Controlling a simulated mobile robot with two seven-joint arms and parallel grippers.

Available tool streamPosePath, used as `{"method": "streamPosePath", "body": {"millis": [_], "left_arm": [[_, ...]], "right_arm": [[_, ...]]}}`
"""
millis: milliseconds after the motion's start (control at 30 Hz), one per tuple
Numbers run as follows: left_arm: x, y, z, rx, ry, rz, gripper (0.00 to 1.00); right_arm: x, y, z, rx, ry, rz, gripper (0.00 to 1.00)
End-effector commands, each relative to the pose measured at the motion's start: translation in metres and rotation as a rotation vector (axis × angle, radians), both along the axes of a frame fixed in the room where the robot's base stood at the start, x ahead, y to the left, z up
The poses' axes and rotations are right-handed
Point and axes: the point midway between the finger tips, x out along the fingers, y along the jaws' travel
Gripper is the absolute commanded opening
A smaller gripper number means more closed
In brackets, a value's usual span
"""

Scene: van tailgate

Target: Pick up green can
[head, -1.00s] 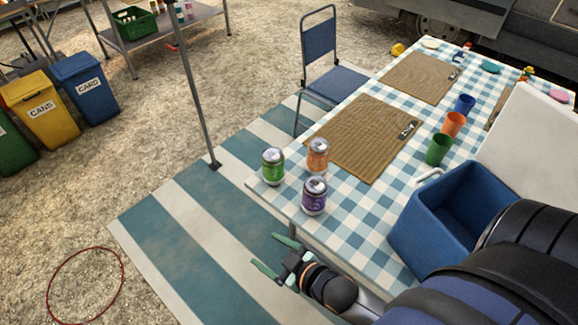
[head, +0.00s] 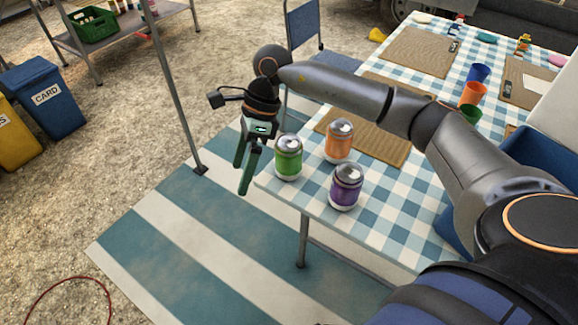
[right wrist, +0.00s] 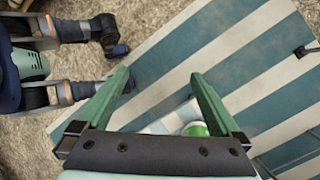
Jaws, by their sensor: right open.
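The green can (head: 288,160) stands upright near the corner of the checked table (head: 395,215). My right gripper (head: 241,180) is open and empty, pointing down just left of the green can, beyond the table edge. Its two green fingers are spread apart in the right wrist view (right wrist: 165,85). There, part of the green can (right wrist: 196,129) shows near the right finger, mostly hidden behind the gripper body. The can is not between the fingertips. My left gripper is not in view.
An orange can (head: 339,142) and a purple can (head: 346,188) stand close by the green one. My right arm passes over the woven placemats (head: 380,142). A blue cool box (head: 545,160) is at right. A dark pole (head: 172,90) stands left of the gripper.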

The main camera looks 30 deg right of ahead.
Motion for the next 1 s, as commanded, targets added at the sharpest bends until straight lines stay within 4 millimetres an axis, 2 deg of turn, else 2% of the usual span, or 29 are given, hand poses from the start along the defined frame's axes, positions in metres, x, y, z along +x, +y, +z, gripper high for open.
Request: {"method": "streamPosePath", "body": {"millis": [33, 100, 200, 300, 433, 700, 1000], "left_arm": [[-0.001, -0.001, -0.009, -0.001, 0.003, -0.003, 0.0], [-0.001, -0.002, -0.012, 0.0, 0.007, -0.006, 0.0], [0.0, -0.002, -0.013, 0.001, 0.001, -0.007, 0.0], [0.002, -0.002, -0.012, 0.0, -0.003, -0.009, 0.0], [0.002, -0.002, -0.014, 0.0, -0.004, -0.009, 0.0], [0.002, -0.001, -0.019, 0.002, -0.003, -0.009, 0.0], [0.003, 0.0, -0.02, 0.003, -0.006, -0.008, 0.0]], "right_arm": [[0.011, -0.032, 0.001, -0.118, -0.04, 0.004, 1.0], [0.019, -0.066, 0.009, -0.247, -0.067, 0.006, 1.0], [0.025, -0.1, 0.02, -0.37, -0.083, -0.003, 1.0], [0.027, -0.119, 0.027, -0.438, -0.088, -0.011, 1.0], [0.027, -0.127, 0.019, -0.466, -0.087, -0.015, 1.0], [0.027, -0.127, -0.029, -0.464, -0.087, -0.013, 1.0], [0.026, -0.128, -0.055, -0.463, -0.087, -0.014, 1.0]]}}
